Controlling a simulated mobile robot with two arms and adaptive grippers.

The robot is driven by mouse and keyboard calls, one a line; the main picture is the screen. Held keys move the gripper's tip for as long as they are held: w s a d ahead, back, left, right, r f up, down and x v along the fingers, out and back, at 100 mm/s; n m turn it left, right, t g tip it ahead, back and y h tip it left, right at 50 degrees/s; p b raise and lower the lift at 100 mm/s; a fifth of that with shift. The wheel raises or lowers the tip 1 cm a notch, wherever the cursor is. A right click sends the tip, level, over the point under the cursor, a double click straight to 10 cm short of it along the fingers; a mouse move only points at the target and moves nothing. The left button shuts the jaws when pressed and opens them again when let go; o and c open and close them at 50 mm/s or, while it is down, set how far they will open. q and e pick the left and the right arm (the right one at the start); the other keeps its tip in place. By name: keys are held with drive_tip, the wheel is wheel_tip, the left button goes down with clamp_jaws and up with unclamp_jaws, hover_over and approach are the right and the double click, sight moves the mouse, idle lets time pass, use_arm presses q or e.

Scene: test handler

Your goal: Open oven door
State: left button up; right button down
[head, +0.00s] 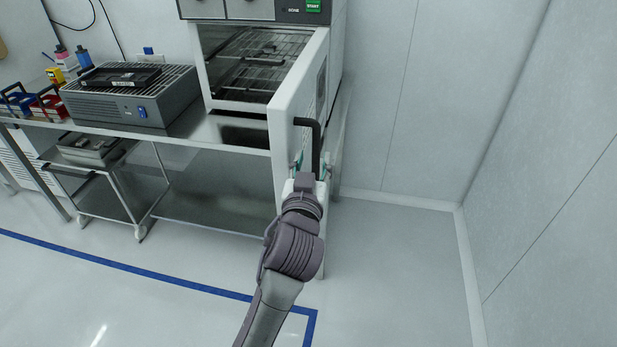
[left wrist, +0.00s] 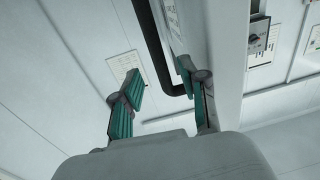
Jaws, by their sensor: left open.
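The oven (head: 340,70) stands on the metal bench, and its pale door (head: 287,135) is swung wide open toward me, with the inner racks (head: 262,60) visible. A black bar handle (head: 316,140) is on the door's outer face, on the right. My left gripper (head: 312,166) is at the handle's lower end, fingers open. In the left wrist view, the handle (left wrist: 152,50) passes between the two green-padded fingers (left wrist: 160,85), near the right finger; I cannot tell whether they touch. The door (left wrist: 222,60) rises behind the right finger. My right gripper is not in view.
A grey finned unit (head: 130,100) with a black tray on top stands on the bench (head: 215,135) left of the oven. A wheeled cart (head: 125,180) is underneath. A wall (head: 540,180) bounds the right side. The floor (head: 395,260) right of my arm is clear.

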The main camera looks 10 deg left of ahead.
use_arm(q)
drive_tip(key=s, duration=0.6)
drive_tip(key=shift+s+d, duration=0.15)
drive_tip(key=shift+d, duration=0.1)
